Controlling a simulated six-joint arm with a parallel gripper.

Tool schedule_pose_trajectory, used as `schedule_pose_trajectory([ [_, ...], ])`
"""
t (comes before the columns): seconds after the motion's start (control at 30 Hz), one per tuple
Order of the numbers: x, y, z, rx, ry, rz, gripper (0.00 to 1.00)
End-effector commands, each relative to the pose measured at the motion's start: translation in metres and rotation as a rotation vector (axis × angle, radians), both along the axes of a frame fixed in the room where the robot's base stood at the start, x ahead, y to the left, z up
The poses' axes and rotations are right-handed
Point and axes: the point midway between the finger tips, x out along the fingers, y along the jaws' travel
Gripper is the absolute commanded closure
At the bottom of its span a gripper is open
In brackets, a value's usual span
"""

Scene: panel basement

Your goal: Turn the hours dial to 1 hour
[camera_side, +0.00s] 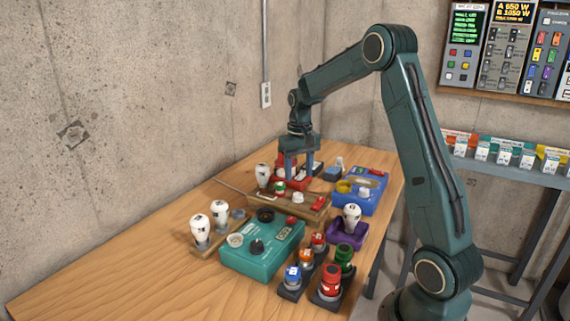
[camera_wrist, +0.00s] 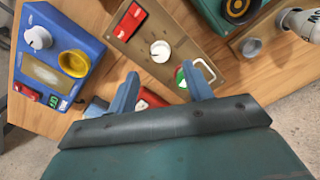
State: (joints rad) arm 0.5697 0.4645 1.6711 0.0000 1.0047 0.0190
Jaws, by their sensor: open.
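No dial has a readable hours label, so I cannot tell which one is the hours dial. My gripper (camera_side: 298,165) is open, pointing down over a red unit (camera_side: 291,183) at the back of the bench. In the wrist view, my gripper's two blue fingers (camera_wrist: 160,85) are apart, with part of the red unit (camera_wrist: 150,98) showing between them. Most of that unit is hidden behind my gripper. A wooden panel (camera_wrist: 135,50) beyond the fingers carries a white knob (camera_wrist: 160,51). A blue box (camera_wrist: 62,28) at left carries another white knob (camera_wrist: 38,37).
The wooden panel also has a red rocker switch (camera_wrist: 130,21) and a green part (camera_wrist: 183,78) close to the right finger. A teal box (camera_side: 240,260), a purple unit (camera_side: 347,238) and several colored knob blocks stand nearer. Bare wood (camera_side: 130,265) lies at front left.

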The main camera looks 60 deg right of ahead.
Motion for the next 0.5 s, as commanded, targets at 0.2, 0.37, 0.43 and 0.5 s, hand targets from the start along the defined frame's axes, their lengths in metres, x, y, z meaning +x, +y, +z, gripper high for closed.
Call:
schedule_pose_trajectory([
  [0.2,0.000,0.000,0.038,-0.003,-0.004,0.000,0.50],
  [0.37,0.000,0.000,0.056,-0.002,-0.002,0.000,0.50],
  [0.43,0.000,0.000,0.061,-0.001,-0.002,0.000,0.50],
  [0.5,0.000,0.000,0.064,-0.001,-0.001,0.000,0.50],
])
